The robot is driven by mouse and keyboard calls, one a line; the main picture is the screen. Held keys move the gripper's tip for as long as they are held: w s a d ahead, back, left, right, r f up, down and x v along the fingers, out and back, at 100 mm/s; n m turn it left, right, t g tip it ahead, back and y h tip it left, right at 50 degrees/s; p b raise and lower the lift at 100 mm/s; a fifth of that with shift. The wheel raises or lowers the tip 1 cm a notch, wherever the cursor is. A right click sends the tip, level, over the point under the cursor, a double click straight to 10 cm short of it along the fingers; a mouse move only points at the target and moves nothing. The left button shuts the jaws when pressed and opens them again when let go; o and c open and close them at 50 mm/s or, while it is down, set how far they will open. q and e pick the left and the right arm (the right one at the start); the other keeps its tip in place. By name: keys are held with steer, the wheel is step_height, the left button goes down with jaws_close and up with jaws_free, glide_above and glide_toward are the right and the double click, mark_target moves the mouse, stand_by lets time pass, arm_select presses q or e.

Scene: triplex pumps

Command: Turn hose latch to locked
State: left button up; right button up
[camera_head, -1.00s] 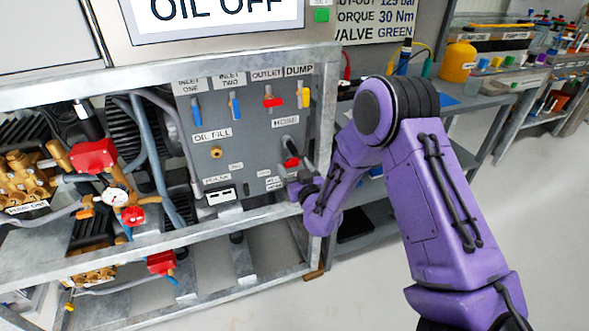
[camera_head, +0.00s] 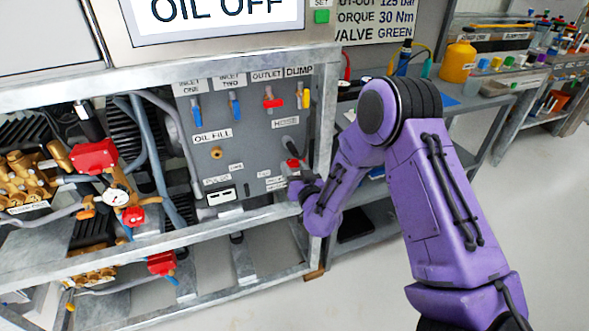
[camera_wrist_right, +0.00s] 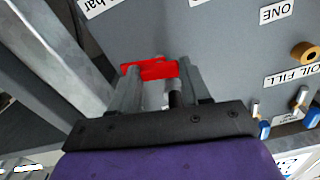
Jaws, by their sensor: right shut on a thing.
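The red hose latch (camera_head: 291,165) is on the grey panel below the HOSE label (camera_head: 285,123). My right gripper (camera_head: 293,174) is at the latch, small and partly hidden by my wrist in the head view. In the right wrist view the red latch (camera_wrist_right: 148,68) lies across the ends of the fingers of my right gripper (camera_wrist_right: 152,84), which is shut on it. A dark cylindrical part (camera_wrist_right: 175,95) shows between the fingers. The latch's exact angle against its lock mark cannot be read. My left gripper is not in view.
Above the latch are the red outlet valve (camera_head: 270,103), yellow dump valve (camera_head: 304,97) and two blue inlet valves (camera_head: 234,108). The metal frame post (camera_head: 324,120) stands close to the right of the latch. Grey pipes and pump parts fill the left. The floor at right is clear.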

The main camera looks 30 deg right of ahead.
steer(key=m, duration=0.4)
steer(key=shift+m, duration=0.3)
steer(key=m, duration=0.3)
steer(key=shift+m+p, duration=0.3)
steer(key=shift+m, duration=0.1)
steer(key=m, duration=0.3)
steer(key=shift+f, duration=0.1)
steer(key=shift+m, duration=2)
steer(key=shift+a, duration=0.1)
steer(key=o, duration=1.1)
steer(key=shift+c, duration=0.2)
steer(key=v, duration=1)
steer(key=shift+s+b, duration=0.35)
steer(key=shift+b, duration=0.05)
